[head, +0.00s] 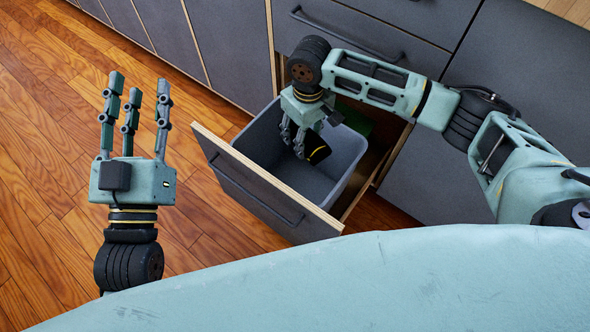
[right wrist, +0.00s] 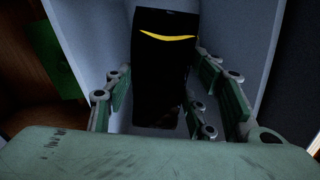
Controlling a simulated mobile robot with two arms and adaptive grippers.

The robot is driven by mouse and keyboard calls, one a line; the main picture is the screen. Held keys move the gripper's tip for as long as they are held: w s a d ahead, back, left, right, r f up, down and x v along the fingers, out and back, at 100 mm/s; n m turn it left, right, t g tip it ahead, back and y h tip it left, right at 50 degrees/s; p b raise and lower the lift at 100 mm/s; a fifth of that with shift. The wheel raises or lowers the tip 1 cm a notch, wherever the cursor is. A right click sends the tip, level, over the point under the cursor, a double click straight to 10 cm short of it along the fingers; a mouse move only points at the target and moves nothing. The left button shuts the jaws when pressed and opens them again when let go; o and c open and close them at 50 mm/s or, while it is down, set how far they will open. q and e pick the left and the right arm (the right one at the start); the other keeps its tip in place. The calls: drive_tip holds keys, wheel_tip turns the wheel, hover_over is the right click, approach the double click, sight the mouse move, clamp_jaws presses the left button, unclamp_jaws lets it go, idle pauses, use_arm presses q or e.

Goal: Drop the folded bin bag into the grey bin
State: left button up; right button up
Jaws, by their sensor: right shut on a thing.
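The grey bin (head: 345,152) sits in a pulled-out drawer under the counter. My right gripper (head: 308,148) reaches down into the bin's opening. It is shut on the folded bin bag (head: 317,151), a black bundle with a yellow band. In the right wrist view the bag (right wrist: 165,75) stands between the fingers of the gripper (right wrist: 165,100), with the bin's pale walls (right wrist: 235,35) around it. Whether the bag touches the bin floor is not clear. My left gripper (head: 136,100) is open and empty, fingers pointing up, over the wooden floor left of the drawer.
The drawer front (head: 255,185) has a dark handle and stands out from the grey cabinets (head: 235,40). A green thing (head: 353,118) lies behind the bin in the drawer; it also shows in the right wrist view (right wrist: 55,60). The wooden floor (head: 45,130) at left is clear.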

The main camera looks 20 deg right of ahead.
use_arm(q)
drive_tip(key=shift+s+r+h, duration=0.15)
drive_tip(key=shift+r+h, duration=0.15)
drive_tip(key=shift+r, duration=0.05)
use_arm(e)
drive_tip(key=o, duration=0.9)
wheel_tip(320, 180, up, 12)
drive_tip(key=shift+f, duration=0.1)
idle(0.5)
